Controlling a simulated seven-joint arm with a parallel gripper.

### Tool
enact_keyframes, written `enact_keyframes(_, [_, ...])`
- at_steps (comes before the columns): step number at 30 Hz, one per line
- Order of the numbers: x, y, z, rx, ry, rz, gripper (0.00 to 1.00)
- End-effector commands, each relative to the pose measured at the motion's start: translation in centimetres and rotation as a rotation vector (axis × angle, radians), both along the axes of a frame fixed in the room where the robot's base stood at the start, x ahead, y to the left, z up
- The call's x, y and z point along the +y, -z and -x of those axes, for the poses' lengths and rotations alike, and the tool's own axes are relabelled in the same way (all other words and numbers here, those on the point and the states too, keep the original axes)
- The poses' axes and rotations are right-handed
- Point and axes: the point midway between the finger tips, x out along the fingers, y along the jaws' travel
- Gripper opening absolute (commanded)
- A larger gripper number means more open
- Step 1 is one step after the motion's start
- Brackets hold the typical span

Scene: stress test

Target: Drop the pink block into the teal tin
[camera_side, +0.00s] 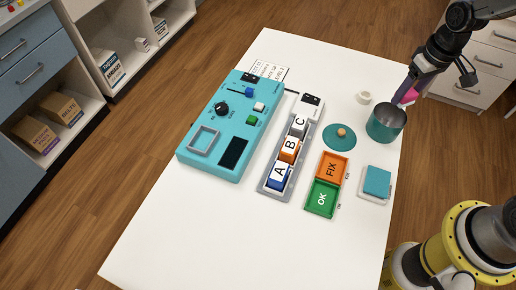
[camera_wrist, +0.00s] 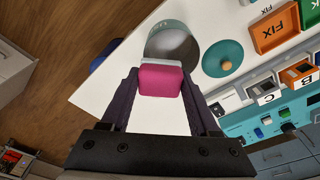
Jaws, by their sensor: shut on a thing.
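The pink block (camera_wrist: 160,79) is held between the two fingers of my gripper (camera_wrist: 160,85) in the wrist view. In the side view a bit of the pink block (camera_side: 409,96) shows at the fingertips of my gripper (camera_side: 406,94), close to the rim of the teal tin. The teal tin (camera_side: 384,126) stands open at the right edge of the white table, without its lid. In the wrist view the tin (camera_wrist: 166,27) lies just beyond the block, which overlaps its near edge. The side view does not settle whether the block is over the opening or behind it.
The teal lid (camera_side: 339,142) with a round knob lies left of the tin. A small white ring-shaped item (camera_side: 363,97) stands behind it. An orange FIX tray (camera_side: 331,167), a green OK tray (camera_side: 322,199), a block rack (camera_side: 268,184) and a teal device (camera_side: 190,153) fill the table's middle. The front is clear.

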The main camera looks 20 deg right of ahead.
Motion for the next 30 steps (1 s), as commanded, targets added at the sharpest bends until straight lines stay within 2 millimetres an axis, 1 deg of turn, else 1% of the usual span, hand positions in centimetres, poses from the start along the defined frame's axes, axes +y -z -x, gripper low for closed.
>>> enact_keyframes(4, [0.0, 0.0, 0.0, 0.000, 0.000, 0.000, 0.17])
enact_keyframes(5, [0.0, 0.0, 0.0, 0.000, 0.000, 0.000, 0.65])
enact_keyframes(6, [0.0, 0.0, 0.0, 0.000, 0.000, 0.000, 0.72])
enact_keyframes(10, [0.0, 0.0, 0.0, 0.000, 0.000, 0.000, 0.96])
enact_keyframes(19, [0.0, -0.1, 0.0, -0.001, 0.000, 0.000, 0.97])
enact_keyframes(22, [0.0, -0.6, 0.0, -0.004, 0.000, 0.000, 0.97])
enact_keyframes(26, [0.0, -2.4, 0.1, -0.006, 0.000, 0.001, 0.97])
enact_keyframes(30, [0.0, -5.4, 0.5, -0.007, 0.001, 0.001, 0.97])
